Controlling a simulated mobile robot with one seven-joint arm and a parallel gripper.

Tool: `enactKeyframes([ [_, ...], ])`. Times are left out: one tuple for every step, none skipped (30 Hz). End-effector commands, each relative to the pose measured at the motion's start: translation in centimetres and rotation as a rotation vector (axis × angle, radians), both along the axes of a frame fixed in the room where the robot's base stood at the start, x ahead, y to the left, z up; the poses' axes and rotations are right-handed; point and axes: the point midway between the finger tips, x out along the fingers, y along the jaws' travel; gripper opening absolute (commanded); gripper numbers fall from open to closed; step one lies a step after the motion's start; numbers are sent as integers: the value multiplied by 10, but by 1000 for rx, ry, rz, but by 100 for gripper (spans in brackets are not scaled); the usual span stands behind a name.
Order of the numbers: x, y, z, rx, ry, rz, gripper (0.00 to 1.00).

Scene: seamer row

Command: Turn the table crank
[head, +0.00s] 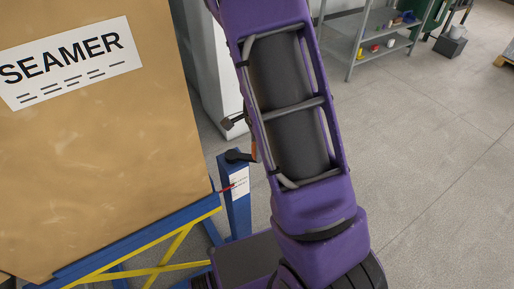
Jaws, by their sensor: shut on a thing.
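The table crank (238,156) is a black arm on top of a blue post (238,213) at the right end of the seamer table. An orange piece (253,148) shows at its right end, next to my arm. My purple arm comes down across the middle of the view and covers most of the end of the crank. Only a small dark part of my gripper (234,121) shows at the left edge of the arm, just above the crank. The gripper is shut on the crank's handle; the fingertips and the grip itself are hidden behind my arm.
A large tan panel (95,165) marked SEAMER stands at the left over a blue frame with yellow crossed bars (160,265). The post bears a white label (240,183). A grey shelf (383,44) stands at the back. The floor at the right is clear.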

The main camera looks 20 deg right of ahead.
Motion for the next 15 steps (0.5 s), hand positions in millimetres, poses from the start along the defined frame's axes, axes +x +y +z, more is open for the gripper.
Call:
enactKeyframes([
  [0,0,1,1,0,0,0],
  [0,0,1,1,0,1,0],
  [0,0,1,1,0,1,0],
  [0,0,1,1,0,1,0],
  [0,0,1,1,0,1,0],
  [0,1,1,1,0,1,45],
  [0,1,0,1,0,2,50],
  [0,1,0,1,0,2,56],
  [0,0,0,1,0,2,63],
  [0,0,0,1,0,2,68],
  [0,0,0,1,0,2,70],
  [0,0,0,1,0,2,70],
  [0,0,0,1,0,2,70],
  [0,0,0,1,0,2,70],
  [0,0,0,1,0,2,70],
])
